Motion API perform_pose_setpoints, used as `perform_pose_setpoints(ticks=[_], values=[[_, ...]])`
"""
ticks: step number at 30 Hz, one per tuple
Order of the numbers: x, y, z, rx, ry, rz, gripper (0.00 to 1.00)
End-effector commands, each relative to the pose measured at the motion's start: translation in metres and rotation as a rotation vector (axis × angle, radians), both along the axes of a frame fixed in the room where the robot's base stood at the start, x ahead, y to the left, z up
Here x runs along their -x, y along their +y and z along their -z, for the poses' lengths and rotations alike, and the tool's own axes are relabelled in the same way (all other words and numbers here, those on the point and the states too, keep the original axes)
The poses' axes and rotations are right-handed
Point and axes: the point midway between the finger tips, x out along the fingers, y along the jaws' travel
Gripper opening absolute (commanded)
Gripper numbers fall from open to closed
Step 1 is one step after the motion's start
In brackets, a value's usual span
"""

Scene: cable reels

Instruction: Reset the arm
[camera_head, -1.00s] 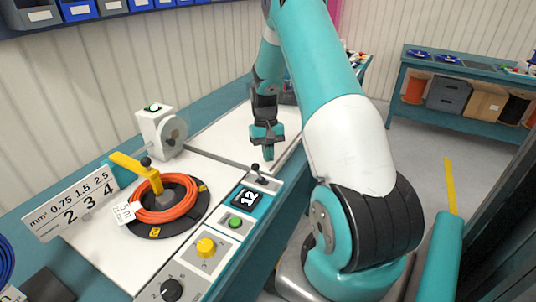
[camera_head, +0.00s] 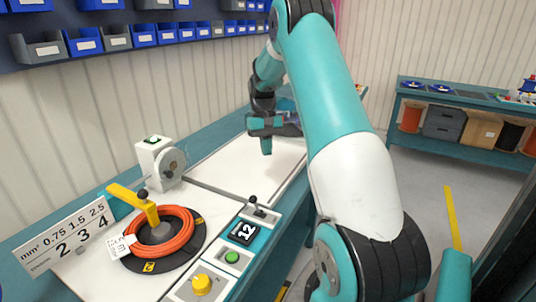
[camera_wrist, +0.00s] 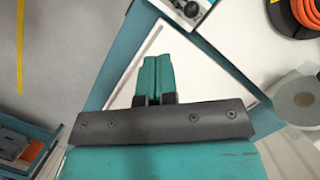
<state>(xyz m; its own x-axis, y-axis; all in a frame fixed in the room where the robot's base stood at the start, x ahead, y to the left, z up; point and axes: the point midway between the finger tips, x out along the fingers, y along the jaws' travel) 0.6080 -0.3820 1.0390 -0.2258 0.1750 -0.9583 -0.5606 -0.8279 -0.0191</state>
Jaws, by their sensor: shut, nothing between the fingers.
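My gripper (camera_head: 267,146) hangs above the white worktop panel (camera_head: 222,164) at the far end of the bench, pointing down. In the wrist view my gripper (camera_wrist: 155,62) has its two teal fingers together with nothing between them. My teal and white arm is raised and bent over the bench's right side. An orange cable coil (camera_head: 176,245) lies on a black turntable under a yellow handle (camera_head: 135,200), well apart from my gripper.
A grey measuring wheel unit (camera_head: 160,160) stands left of the panel. Blue and grey bins (camera_head: 88,42) line the wall. A second bench (camera_head: 462,146) stands back right.

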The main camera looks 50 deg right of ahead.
Motion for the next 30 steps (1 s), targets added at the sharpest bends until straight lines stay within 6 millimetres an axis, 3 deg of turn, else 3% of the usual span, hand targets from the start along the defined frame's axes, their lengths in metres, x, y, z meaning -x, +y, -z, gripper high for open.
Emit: perform_pose_setpoints(ticks=[14,17,20,23,24,26,30], values=[[0.0,0.001,0.0,0.0,-0.001,-0.002,0.0],[-0.004,0.014,-0.007,0.002,-0.015,-0.034,0.0],[-0.013,0.054,-0.026,0.003,-0.056,-0.128,0.0],[-0.016,0.121,-0.052,-0.004,-0.125,-0.28,0.0],[-0.012,0.152,-0.063,-0.012,-0.158,-0.349,0.0],[-0.002,0.198,-0.077,-0.027,-0.205,-0.454,0.0],[0.044,0.297,-0.102,-0.086,-0.319,-0.694,0.0]])
